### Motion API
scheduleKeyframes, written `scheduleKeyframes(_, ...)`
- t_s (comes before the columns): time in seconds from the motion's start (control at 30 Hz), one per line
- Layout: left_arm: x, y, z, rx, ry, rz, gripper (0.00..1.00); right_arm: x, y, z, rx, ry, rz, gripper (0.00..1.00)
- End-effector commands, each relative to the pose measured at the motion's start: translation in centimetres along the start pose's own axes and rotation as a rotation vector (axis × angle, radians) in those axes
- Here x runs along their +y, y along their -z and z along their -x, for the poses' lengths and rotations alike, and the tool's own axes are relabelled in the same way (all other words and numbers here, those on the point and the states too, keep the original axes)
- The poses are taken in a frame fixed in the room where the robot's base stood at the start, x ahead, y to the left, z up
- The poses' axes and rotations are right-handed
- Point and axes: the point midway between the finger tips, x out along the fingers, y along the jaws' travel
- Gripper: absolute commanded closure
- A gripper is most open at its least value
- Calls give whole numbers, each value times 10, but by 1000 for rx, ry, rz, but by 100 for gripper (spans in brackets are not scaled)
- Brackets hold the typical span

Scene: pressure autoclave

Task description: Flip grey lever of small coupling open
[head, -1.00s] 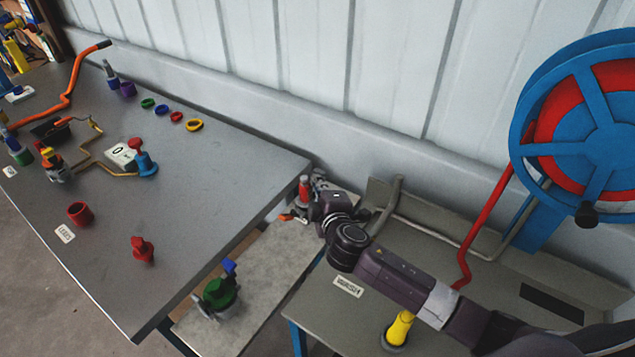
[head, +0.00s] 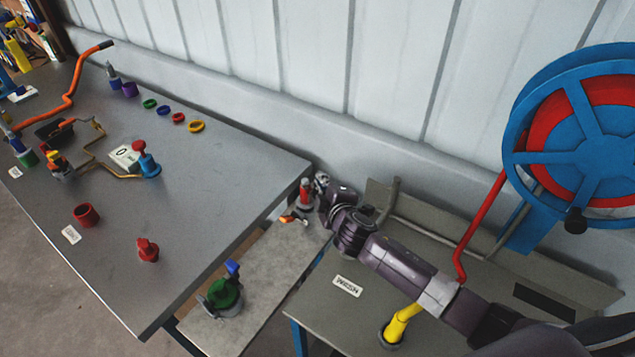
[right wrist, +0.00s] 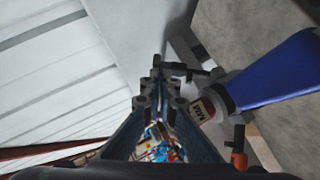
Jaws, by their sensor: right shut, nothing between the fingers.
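A small coupling with a red upper part (head: 305,194) stands on the low bench between the two tables, with an orange-yellow lever (head: 293,219) at its foot. My right gripper (head: 321,182) is right beside it, at its right. In the right wrist view the dark fingers (right wrist: 160,88) are shut with nothing between them. A dark grey bar (right wrist: 187,70) lies right by the fingertips; I cannot tell whether they touch or whether it is the grey lever. A grey body with a label (right wrist: 205,107) and a blue part (right wrist: 275,72) are to the right. My left gripper is not in view.
A green coupling (head: 222,294) with a blue handle stands on the low bench (head: 268,262). The left table (head: 190,215) holds rings, caps and pipes. The right table (head: 320,315) carries a yellow part (head: 400,322), with a blue and red wheel (head: 580,140) beyond. The wall closes off the back.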

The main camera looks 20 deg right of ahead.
Motion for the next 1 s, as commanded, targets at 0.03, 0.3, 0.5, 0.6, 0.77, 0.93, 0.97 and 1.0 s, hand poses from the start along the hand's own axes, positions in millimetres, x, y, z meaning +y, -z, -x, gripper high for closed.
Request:
scheduleKeyframes(0.03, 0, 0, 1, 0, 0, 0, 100, 1, -3, -2, -3, 0, 0, 100)
scheduleKeyframes(0.3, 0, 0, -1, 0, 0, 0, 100, 3, -12, -11, -3, 0, 0, 100)
scheduleKeyframes(0.5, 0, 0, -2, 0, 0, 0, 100, 4, -15, -14, -2, -1, 1, 100)
scheduleKeyframes(0.6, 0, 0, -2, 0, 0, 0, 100, 4, -16, -15, -2, -1, 1, 100)
scheduleKeyframes(0.77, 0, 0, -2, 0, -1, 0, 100, 4, -16, -16, -2, -1, 1, 100)
scheduleKeyframes(0.93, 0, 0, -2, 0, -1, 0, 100, 4, -16, -16, -2, -1, 2, 100)
scheduleKeyframes(0.97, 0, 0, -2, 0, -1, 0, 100, 4, -16, -16, -2, -1, 2, 100)
scheduleKeyframes(1.0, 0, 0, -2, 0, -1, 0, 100, 4, -16, -16, -2, -1, 2, 100)
